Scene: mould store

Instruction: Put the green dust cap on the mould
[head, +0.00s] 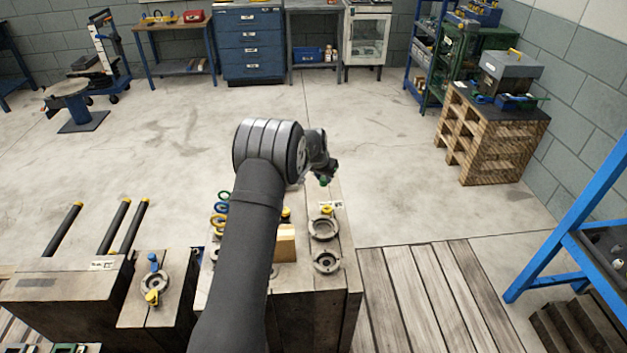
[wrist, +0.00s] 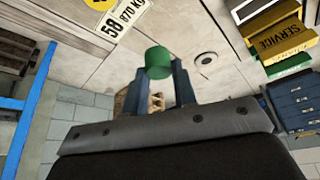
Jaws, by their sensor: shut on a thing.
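My gripper (head: 328,172) is shut on the green dust cap (head: 324,182), which shows as a small green spot at the fingertips, near the far end of the mould block. In the wrist view the green cap (wrist: 158,60) sits between the tips of my two dark blue fingers (wrist: 160,74). The mould (head: 343,312) is a large grey-brown block in the middle of the head view. Round ring fittings (head: 326,262) lie on its top. My arm hides part of its top. In the wrist view a dark round hole (wrist: 206,58) shows in a pale surface.
A yellow-tan block (head: 285,246) and several coloured rings (head: 220,210) lie on the mould top beside my arm. Another block (head: 154,318) with blue and yellow fittings stands to the left. A blue rack (head: 560,228) stands at right. The floor beyond is open.

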